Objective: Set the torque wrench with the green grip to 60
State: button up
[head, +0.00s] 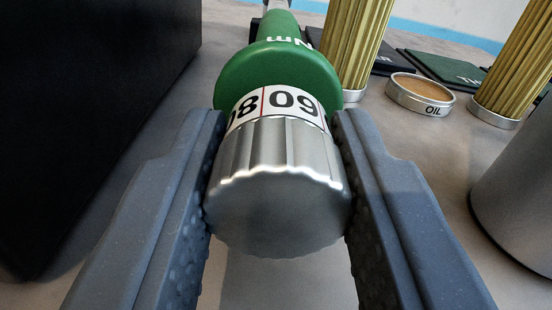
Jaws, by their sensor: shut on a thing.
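The torque wrench's green grip (270,68) points away from me in the head view, with white "Nm" lettering upside down on it. Its silver ribbed end knob (278,195) faces me. My gripper (278,150) is shut on this knob, one finger on each side. A white number ring (295,102) lies between knob and grip. Its figures look upside down: "09", which reads as 60, is right of centre, and "08", or 80, is at the left, partly cut off. A thin red line stands between them, just left of the 60. The wrench's far end is hidden.
A large black block (85,110) stands close on the left. At right are gold pleated cylinders (352,45), a tin marked OIL (420,95), flat dark green cases (455,75) and a grey cylinder (520,190). Bare grey tabletop (420,150) lies between.

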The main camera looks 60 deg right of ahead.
jog(key=shift+r+n+p, duration=0.2)
jog(key=shift+n+p, duration=0.1)
jog(key=shift+p, duration=0.65)
jog(key=shift+f+n+p, duration=0.25)
jog(key=shift+n+p, duration=0.15)
jog(key=shift+p, duration=0.25)
jog(key=o, duration=1)
jog(key=shift+a, duration=0.1)
jog(key=p+v, duration=0.2)
jog(key=v, duration=1.1)
jog(key=shift+s+a+p, duration=0.2)
jog(key=shift+p, duration=0.15)
